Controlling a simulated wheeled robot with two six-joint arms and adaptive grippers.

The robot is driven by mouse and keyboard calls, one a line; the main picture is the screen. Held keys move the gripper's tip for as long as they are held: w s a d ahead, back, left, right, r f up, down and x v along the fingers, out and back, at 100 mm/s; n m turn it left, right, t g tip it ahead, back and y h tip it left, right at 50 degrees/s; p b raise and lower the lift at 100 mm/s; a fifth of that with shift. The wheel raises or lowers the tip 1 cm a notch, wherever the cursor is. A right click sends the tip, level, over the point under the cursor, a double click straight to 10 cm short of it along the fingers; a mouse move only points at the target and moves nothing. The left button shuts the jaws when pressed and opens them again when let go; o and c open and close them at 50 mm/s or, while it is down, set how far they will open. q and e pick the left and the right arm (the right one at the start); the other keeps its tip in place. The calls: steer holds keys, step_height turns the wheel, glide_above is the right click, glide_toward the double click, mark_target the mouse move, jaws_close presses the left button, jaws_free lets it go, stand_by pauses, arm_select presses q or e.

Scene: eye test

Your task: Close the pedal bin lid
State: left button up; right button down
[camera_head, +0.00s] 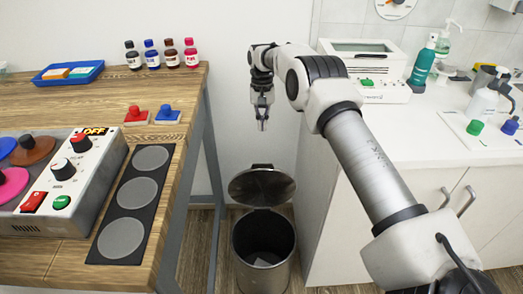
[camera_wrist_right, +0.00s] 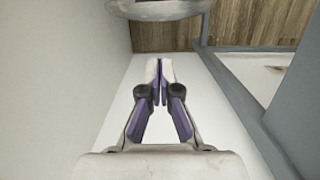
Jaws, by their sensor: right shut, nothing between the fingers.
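The pedal bin (camera_head: 263,275) stands on the floor between the wooden table and the white cabinet. Its round grey lid (camera_head: 262,186) is open, raised and leaning back towards the wall. The inside of the bin is dark, with something pale at the bottom. My right gripper (camera_head: 262,124) hangs above the lid, apart from it, pointing down. In the right wrist view its fingers (camera_wrist_right: 160,62) are together with nothing between them. A curved grey edge at the top of that view looks like the lid (camera_wrist_right: 158,10). My left gripper is not in view.
The wooden table (camera_head: 175,100) with its grey legs (camera_head: 212,150) is left of the bin. The white cabinet (camera_head: 335,225) is close on the right, with bottles and a white device (camera_head: 365,70) on top. The gap between them is narrow.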

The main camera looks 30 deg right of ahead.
steer(key=s+a+f, duration=0.1)
steer(key=f, duration=0.2)
steer(key=s+f, duration=0.1)
steer(key=f, duration=0.2)
steer(key=s+a+f, duration=0.1)
steer(key=s+f, duration=0.1)
steer(key=f, duration=0.1)
steer(key=shift+a, duration=0.3)
steer(key=shift+f, duration=0.15)
steer(key=shift+s+a, duration=0.1)
